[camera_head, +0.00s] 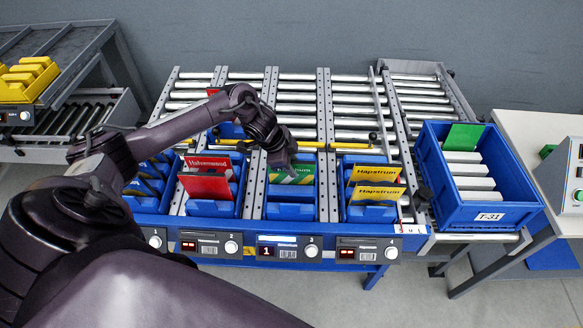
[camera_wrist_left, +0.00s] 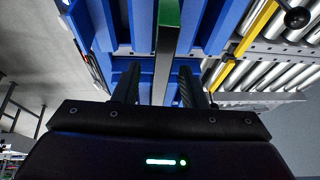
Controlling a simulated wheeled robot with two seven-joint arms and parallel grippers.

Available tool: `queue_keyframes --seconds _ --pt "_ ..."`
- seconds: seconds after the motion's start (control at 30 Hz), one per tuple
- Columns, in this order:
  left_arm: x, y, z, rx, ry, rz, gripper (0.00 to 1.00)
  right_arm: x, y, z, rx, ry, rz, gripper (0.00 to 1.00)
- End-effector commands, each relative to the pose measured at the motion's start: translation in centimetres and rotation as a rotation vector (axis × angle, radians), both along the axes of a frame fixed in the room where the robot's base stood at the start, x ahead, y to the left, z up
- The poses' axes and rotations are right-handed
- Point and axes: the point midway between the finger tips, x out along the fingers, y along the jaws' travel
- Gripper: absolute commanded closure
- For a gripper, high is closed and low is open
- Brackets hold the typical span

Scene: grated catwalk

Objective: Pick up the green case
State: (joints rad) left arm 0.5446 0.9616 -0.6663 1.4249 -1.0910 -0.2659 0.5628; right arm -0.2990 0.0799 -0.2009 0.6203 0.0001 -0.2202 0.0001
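A green case (camera_head: 293,174) stands in the blue bin of the third lane, with blue dividers around it. My left gripper (camera_head: 283,168) is right at its top edge and partly hides it. In the left wrist view the green case (camera_wrist_left: 168,30) is seen edge-on, running down between the two fingers of my left gripper (camera_wrist_left: 158,92). The fingers are apart, with a gap showing beside the case. Another green case (camera_head: 463,137) stands at the back of the blue tote (camera_head: 490,216) on the right. My right gripper is not in view.
Red cases (camera_head: 205,180) stand in the bin to the left, yellow cases (camera_head: 378,184) in the bin to the right. Metal lane rails (camera_head: 325,150) run between the bins. A panel with displays (camera_head: 290,247) lines the front.

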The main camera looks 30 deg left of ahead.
Motion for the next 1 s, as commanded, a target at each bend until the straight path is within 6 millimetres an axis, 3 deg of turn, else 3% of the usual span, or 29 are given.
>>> queue_keyframes --seconds 0.8,1.0 --pt "-0.02 0.01 -0.48 0.0 0.0 0.0 0.62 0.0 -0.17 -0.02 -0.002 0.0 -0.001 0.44" --pt "-0.01 0.01 -0.47 0.0 0.0 0.0 0.85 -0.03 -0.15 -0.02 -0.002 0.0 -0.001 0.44"
